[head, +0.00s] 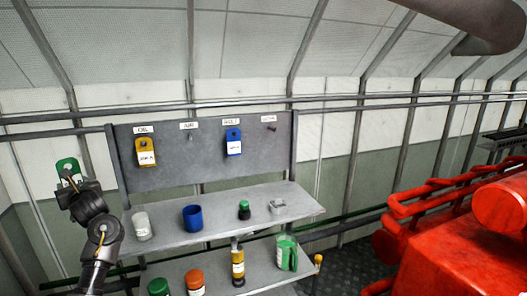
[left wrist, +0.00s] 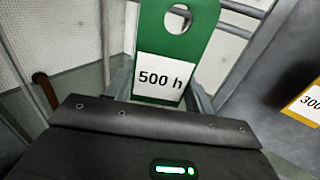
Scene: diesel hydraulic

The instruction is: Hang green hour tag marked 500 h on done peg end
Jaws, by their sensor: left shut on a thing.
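My left gripper (head: 71,181) is shut on the green hour tag (head: 67,165) at the far left of the head view, left of the peg board (head: 210,160) and apart from it. In the left wrist view the tag (left wrist: 186,40) stands upright between the fingers (left wrist: 160,97), its white label reading 500 h and its round hole at the top. The board has a row of pegs under small labels that I cannot read surely. The second peg (head: 190,136) and the far-right peg (head: 269,128) are bare. My right gripper is out of view.
A yellow tag (head: 145,148) and a blue tag (head: 234,141) hang on the board. The shelf (head: 260,203) below holds a white container (head: 142,226), a blue cup (head: 193,217) and small items. Red machinery (head: 450,235) fills the right. Space before the board is clear.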

